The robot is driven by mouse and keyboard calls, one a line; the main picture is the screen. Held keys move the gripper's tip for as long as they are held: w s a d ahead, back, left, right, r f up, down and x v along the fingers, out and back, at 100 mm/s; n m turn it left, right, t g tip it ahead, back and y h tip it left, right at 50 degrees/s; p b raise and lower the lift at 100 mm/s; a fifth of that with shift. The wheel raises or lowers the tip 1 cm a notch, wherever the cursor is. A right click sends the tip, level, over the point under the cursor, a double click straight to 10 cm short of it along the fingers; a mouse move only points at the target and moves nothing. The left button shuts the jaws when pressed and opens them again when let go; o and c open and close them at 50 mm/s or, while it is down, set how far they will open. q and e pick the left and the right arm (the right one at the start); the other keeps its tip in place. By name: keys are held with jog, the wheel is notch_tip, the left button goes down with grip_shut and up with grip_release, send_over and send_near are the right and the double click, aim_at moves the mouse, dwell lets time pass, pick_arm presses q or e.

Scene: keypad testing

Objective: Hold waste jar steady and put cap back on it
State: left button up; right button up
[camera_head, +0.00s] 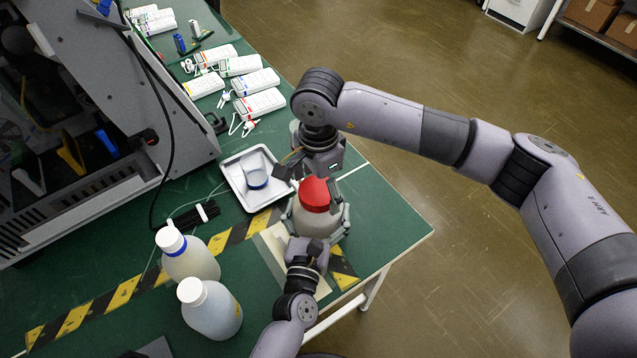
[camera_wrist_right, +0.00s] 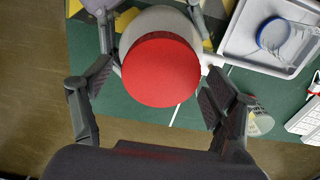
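The waste jar (camera_head: 312,222) is a pale, rounded jar standing near the table's front right. The red cap (camera_head: 314,192) sits over its mouth; whether it is fully seated I cannot tell. The right wrist view shows the cap (camera_wrist_right: 160,70) from above, with the jar (camera_wrist_right: 158,20) behind it. My left gripper (camera_head: 318,218) reaches in from below with its fingers closed around the jar's sides. My right gripper (camera_head: 311,180) is at the cap from the far side. Its fingers are spread on both sides of the cap, with small gaps visible in the wrist view (camera_wrist_right: 159,85).
A white tray (camera_head: 237,190) with a blue-banded beaker (camera_head: 253,172) stands just left of the jar. Two white-capped bottles (camera_head: 190,262) (camera_head: 212,312) stand at lower left. Several handheld meters (camera_head: 259,103) lie at the back. A large instrument (camera_head: 130,90) fills the left.

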jog(key=c, duration=1.2)
jog(key=shift+o, duration=0.2)
jog(key=m, duration=0.5)
jog(key=shift+s+m, duration=0.1)
jog(key=shift+m, duration=0.3)
jog(key=m, duration=0.6)
jog(key=shift+a+m, duration=0.1)
jog(key=shift+m, duration=0.3)
jog(key=o, duration=1.3)
jog(key=shift+o, duration=0.2)
notch_tip(320, 180, up, 12)
